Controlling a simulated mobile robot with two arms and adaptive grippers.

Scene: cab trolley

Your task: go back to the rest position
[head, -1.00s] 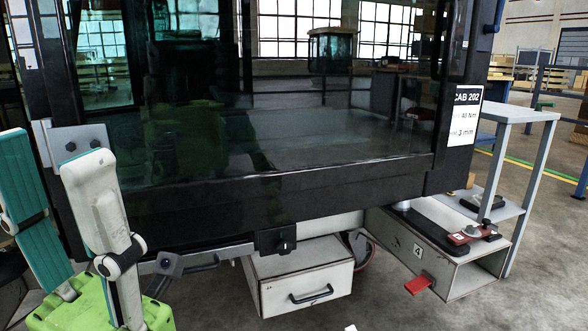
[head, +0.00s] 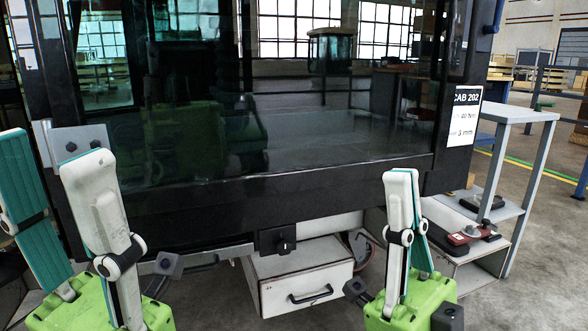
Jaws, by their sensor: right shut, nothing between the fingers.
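My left gripper (head: 48,150) stands upright at the lower left, in front of the lower left corner of the cab. Its two white and teal fingers are apart, with nothing visible between them. My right gripper (head: 402,176) points up at the lower right, in front of the cab's lower edge. Its two fingers are together and hold nothing. Its green body is at the bottom of the view.
The dark glazed cab (head: 290,180) fills the middle. Below it is a white drawer box (head: 300,276) with a black handle. A grey trolley table (head: 517,113) stands behind.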

